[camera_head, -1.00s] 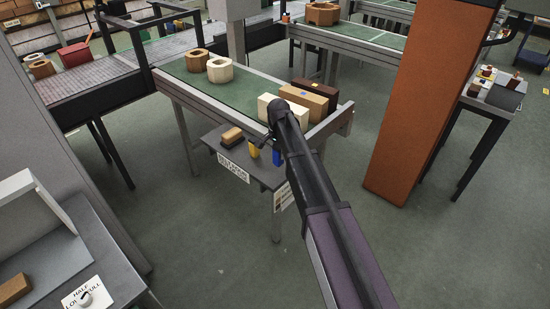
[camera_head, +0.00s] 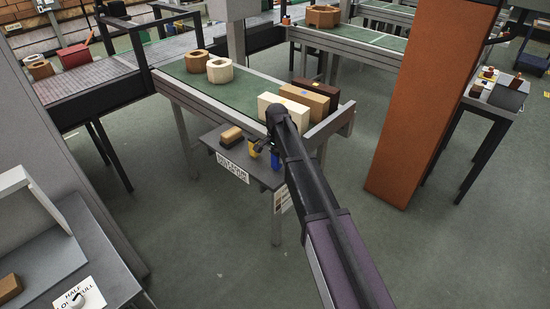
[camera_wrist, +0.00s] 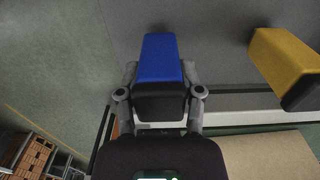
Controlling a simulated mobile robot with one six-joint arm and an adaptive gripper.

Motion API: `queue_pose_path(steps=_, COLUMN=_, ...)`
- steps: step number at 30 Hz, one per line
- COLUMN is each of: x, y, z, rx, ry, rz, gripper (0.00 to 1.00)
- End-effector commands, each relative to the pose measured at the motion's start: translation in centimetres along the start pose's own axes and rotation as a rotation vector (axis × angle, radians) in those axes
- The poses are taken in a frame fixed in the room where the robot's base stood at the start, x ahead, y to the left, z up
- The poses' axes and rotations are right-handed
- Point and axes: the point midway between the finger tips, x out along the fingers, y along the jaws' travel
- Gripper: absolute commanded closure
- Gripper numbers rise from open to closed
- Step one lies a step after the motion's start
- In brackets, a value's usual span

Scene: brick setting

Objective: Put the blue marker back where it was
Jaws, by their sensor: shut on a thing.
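The blue marker (camera_wrist: 160,58) is a blue block-like body with a dark end, held between the two fingers of my gripper (camera_wrist: 160,95) in the wrist view. In the head view the blue marker (camera_head: 273,158) shows just below my gripper (camera_head: 267,146), over the small grey shelf (camera_head: 262,175). A yellow marker (camera_head: 255,146) is just left of it; it also shows at the right in the wrist view (camera_wrist: 287,66), apart from the blue one. I cannot tell whether the blue marker touches the shelf.
A brown and tan eraser-like block (camera_head: 231,137) lies on the shelf's left part, above a white label (camera_head: 232,167). Behind the shelf, a green-topped table (camera_head: 240,92) carries a cream block (camera_head: 282,111), a tan block (camera_head: 306,99) and two ring-shaped pieces. An orange pillar (camera_head: 430,100) stands to the right.

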Motion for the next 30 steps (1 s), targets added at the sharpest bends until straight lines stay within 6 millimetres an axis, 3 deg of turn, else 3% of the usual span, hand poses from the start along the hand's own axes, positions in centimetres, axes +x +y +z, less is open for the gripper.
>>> queue_pose_path(steps=7, x=0.43, y=0.01, z=-0.02, rx=0.0, ry=0.0, rz=0.0, gripper=0.82)
queue_pose_path(steps=8, x=0.31, y=0.02, z=-0.02, rx=0.0, ry=0.0, rz=0.0, gripper=0.43)
queue_pose_path(steps=10, x=0.28, y=0.02, z=-0.02, rx=0.0, ry=0.0, rz=0.0, gripper=0.22)
queue_pose_path(steps=11, x=0.28, y=0.02, z=-0.02, rx=0.0, ry=0.0, rz=0.0, gripper=0.18)
queue_pose_path(steps=30, x=-0.38, y=0.02, z=-0.02, rx=0.0, ry=0.0, rz=0.0, gripper=0.18)
